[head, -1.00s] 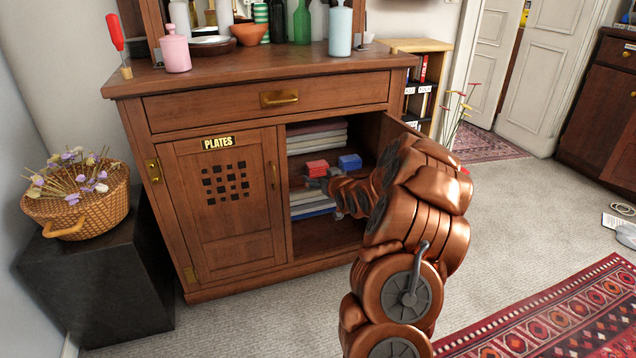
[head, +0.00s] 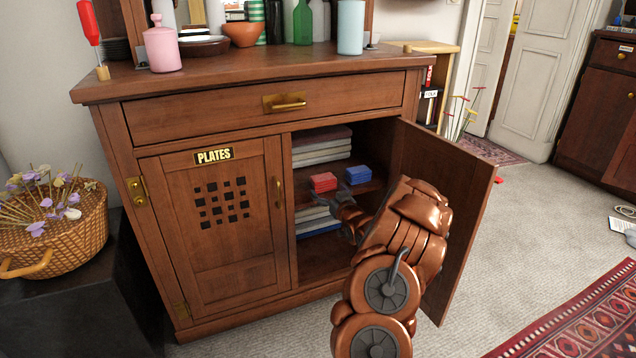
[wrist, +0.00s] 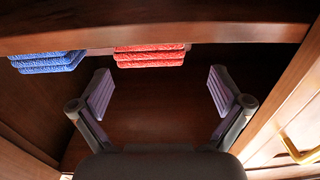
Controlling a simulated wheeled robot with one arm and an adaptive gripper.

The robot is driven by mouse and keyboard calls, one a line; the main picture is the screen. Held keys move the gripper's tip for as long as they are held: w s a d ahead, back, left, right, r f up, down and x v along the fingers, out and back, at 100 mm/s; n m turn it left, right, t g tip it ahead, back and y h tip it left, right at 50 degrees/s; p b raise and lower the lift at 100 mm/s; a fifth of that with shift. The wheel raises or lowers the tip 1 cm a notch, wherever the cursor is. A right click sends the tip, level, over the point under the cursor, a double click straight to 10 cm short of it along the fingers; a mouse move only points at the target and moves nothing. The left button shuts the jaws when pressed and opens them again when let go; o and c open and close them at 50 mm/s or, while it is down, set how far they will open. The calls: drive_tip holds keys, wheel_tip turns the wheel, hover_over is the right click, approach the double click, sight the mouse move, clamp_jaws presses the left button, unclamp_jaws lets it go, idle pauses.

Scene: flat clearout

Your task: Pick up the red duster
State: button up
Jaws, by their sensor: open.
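The red duster (head: 323,182), a small folded stack, lies on the middle shelf inside the open right half of the cabinet. It also shows in the wrist view (wrist: 150,56), just beyond the fingertips and between their lines. A blue duster (head: 357,175) lies on the same shelf to its right. In the wrist view the blue duster (wrist: 46,62) is to the left, outside the fingers. My gripper (wrist: 158,78) is open and empty, apart from both dusters. In the head view my arm partly hides it at the shelf opening.
The cabinet's right door (head: 462,215) stands open close to my arm. The shelf board (wrist: 150,28) crosses the top of the wrist view. Folded cloths (head: 320,146) lie above and more below. The PLATES door (head: 215,225) is shut.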

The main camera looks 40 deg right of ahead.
sight(327, 182)
drive_tip(key=shift+w+d+r+b, duration=0.1)
drive_tip(key=shift+w+d+b, duration=0.55)
drive_tip(key=shift+w+d, duration=0.35)
drive_tip(key=b+x, duration=0.1)
drive_tip(key=x, duration=0.1)
drive_tip(key=shift+w+d+r+b, duration=0.15)
drive_tip(key=shift+w+r+b, duration=0.1)
drive_tip(key=shift+w+b, duration=0.1)
drive_tip(key=shift+x, duration=0.8)
drive_tip(key=c, duration=0.9)
drive_tip(key=shift+r, duration=0.1)
